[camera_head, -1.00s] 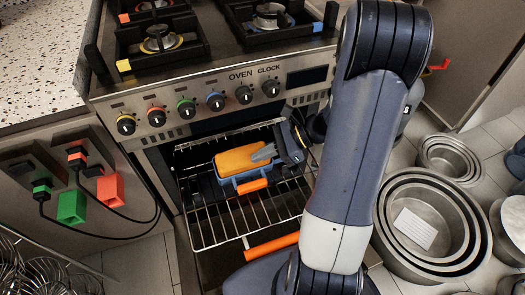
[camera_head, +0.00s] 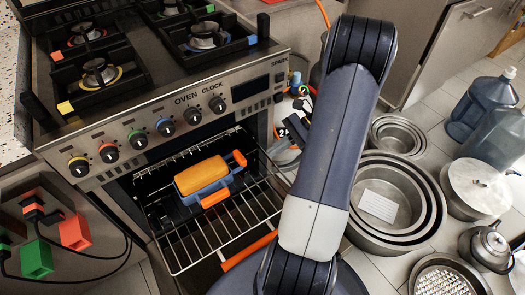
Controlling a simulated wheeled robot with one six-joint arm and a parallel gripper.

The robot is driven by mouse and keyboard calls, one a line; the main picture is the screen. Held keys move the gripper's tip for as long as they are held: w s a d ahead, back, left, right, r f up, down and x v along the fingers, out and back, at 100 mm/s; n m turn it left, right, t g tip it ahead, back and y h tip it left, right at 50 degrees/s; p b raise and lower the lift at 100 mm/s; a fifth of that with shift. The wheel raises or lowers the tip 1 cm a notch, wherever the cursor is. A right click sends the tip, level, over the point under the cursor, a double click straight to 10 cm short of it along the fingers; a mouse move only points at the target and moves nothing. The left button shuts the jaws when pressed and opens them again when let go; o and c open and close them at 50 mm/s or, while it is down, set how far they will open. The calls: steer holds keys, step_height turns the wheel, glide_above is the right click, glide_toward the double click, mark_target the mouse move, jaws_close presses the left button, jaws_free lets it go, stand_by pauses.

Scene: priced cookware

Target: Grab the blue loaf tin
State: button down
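The blue loaf tin (camera_head: 208,190) sits on the oven's wire rack, with a golden loaf (camera_head: 202,174) in it and orange handles at its front and right. My gripper (camera_head: 284,150) is to the right of the tin, outside the oven opening and apart from the tin. It is partly hidden behind my arm, and its fingers are small here, so I cannot tell how far they are apart.
The oven (camera_head: 150,110) is open, and its wire rack (camera_head: 220,225) is pulled out. Nested round pans (camera_head: 440,215) stand on the floor at right, with a lidded pot (camera_head: 477,188) and a kettle (camera_head: 487,246) beyond. Plugs and cables hang at lower left.

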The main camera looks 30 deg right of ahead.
steer(key=shift+s+d, duration=0.2)
steer(key=shift+d, duration=0.6)
steer(key=c, duration=2.1)
jaws_free()
steer(key=o, duration=1.7)
steer(key=shift+c, duration=0.2)
steer(key=shift+o, duration=0.2)
steer(key=p+v, duration=0.2)
steer(key=v, duration=0.8)
steer(key=shift+o, duration=1)
steer(key=shift+d+r, duration=0.2)
steer(key=shift+d, duration=0.15)
